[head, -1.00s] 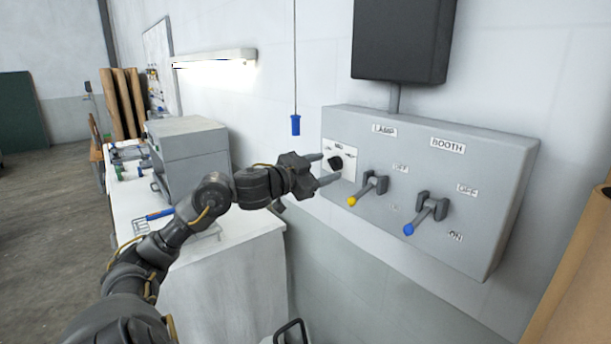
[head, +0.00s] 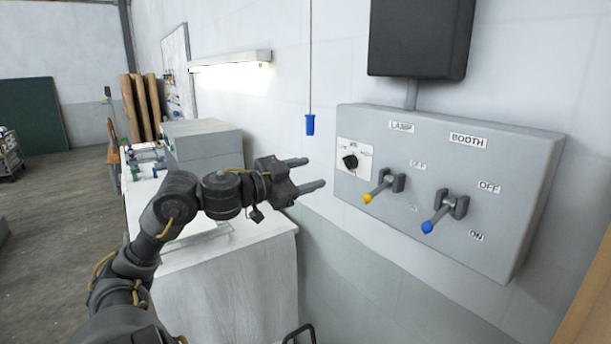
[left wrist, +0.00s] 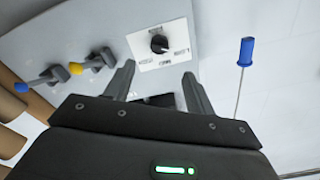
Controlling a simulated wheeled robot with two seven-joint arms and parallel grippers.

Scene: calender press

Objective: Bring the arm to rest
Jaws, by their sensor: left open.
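My left gripper (head: 315,174) is open and empty in the head view, its two fingers pointing right toward the grey control box (head: 520,200). The fingertips are apart from the box, left of the black rotary knob (head: 350,162) on its white plate. In the left wrist view the gripper (left wrist: 158,82) shows both fingers spread, with the knob (left wrist: 159,43) beyond them and nothing held. My left arm reaches in from the lower left, bent at the elbow. My right gripper is in neither view.
The box carries a yellow-tipped lever (head: 378,189) under LAMP and a blue-tipped lever (head: 440,215) under BOOTH. A blue pull handle (head: 310,125) hangs on a cord. A white bench (head: 235,290) with a grey machine (head: 205,146) stands below and behind my arm.

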